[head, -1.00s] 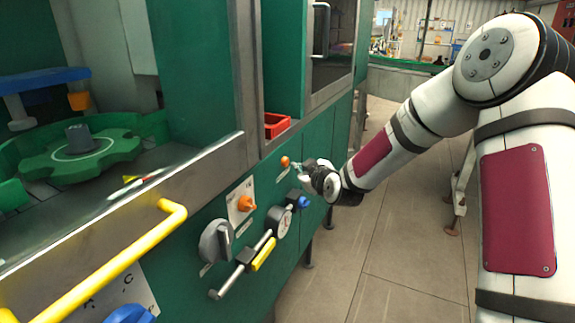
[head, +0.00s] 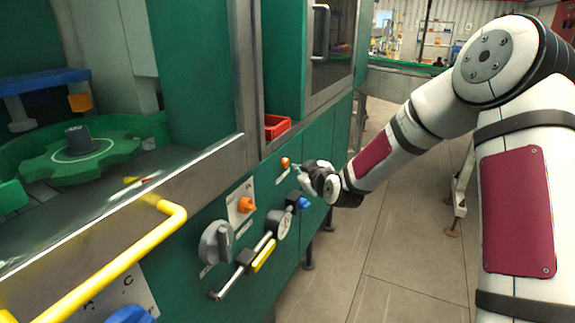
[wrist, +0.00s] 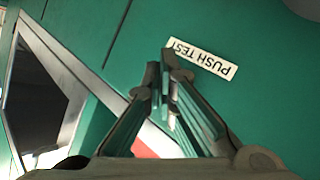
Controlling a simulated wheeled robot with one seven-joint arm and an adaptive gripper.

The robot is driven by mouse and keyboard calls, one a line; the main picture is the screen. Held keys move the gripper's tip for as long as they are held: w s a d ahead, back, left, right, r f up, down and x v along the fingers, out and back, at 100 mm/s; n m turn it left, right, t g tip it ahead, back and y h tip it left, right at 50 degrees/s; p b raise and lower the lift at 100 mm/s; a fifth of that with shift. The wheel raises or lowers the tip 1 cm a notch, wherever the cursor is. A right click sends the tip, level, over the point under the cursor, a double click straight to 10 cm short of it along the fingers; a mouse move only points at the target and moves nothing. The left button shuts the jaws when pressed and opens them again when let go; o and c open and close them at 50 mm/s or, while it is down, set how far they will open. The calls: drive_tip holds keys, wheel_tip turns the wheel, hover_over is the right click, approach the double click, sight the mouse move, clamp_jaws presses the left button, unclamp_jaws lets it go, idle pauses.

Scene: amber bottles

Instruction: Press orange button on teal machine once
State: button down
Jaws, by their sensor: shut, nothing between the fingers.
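The teal machine (head: 185,95) fills the left side of the head view. A small round orange button (head: 285,162) sits on its green front panel, right of centre. My gripper (head: 297,168) is shut and empty, with its tips just right of and slightly below this button; I cannot tell whether they touch it. In the wrist view the closed fingers (wrist: 160,68) point at the green panel beside a white "PUSH TEST" label (wrist: 202,60). The button is not visible there.
A larger orange knob (head: 246,205) on a white plate, a grey dial (head: 215,242), a gauge (head: 279,223) and a blue knob (head: 299,201) stick out of the panel. A yellow handle (head: 120,262) juts out at lower left. The floor (head: 345,262) beside the machine is clear.

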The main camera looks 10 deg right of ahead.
idle(0.3)
drive_tip(key=shift+w+a+b, duration=0.25)
drive_tip(key=shift+a+b, duration=0.1)
drive_tip(key=shift+w+a, duration=0.3)
drive_tip(key=shift+a, duration=0.1)
idle(1.0)
drive_tip(key=shift+s+d, duration=0.55)
drive_tip(key=shift+d, duration=0.15)
drive_tip(key=shift+s+d, duration=0.75)
drive_tip(key=shift+d, duration=0.3)
drive_tip(key=shift+s+d, duration=0.75)
drive_tip(key=shift+d, duration=0.25)
